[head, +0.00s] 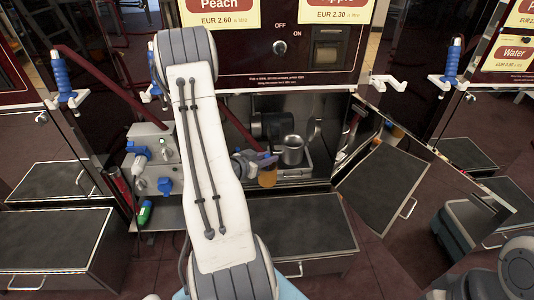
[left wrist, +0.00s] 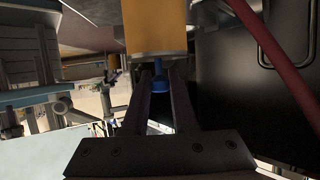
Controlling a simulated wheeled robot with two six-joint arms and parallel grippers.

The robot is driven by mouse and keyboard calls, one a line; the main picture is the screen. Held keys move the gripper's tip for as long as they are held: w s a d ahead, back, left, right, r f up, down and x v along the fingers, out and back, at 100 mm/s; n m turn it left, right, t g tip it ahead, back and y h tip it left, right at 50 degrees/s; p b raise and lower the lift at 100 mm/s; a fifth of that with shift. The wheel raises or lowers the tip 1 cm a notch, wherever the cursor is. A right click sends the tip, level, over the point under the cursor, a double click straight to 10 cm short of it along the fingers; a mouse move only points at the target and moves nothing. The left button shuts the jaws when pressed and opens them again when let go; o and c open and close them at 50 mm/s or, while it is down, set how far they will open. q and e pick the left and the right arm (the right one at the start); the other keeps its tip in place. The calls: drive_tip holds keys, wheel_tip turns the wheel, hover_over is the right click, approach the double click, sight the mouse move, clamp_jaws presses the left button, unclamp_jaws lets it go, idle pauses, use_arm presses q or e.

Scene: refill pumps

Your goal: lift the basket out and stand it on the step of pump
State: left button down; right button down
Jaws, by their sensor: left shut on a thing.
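My left gripper (head: 262,160) reaches into the open lower bay of the middle pump, partly hidden by my own arm. In the left wrist view its fingers (left wrist: 158,82) are closed around a blue knob (left wrist: 160,86) at the end of an amber cylinder (left wrist: 157,30). The amber cylinder also shows below the fingers in the head view (head: 267,179). A steel cup-shaped vessel (head: 291,151) stands just right of the gripper; I cannot tell for certain whether it is the basket. The pump's dark-topped step (head: 310,222) lies in front of the bay and looks bare. My right gripper is not in view.
Grey boxes with blue fittings (head: 151,154) and a green bottle (head: 145,213) are left of my arm. A shiny panel (head: 425,170) angles out at the right and mirrors a step. A red hose (left wrist: 272,50) crosses the left wrist view.

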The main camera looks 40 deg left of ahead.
use_arm(q)
drive_tip(key=s+d+p, duration=0.4)
drive_tip(key=d+p, duration=0.1)
drive_tip(key=p, duration=0.2)
drive_tip(key=shift+s, duration=0.25)
idle(0.6)
drive_tip(key=shift+d, duration=0.1)
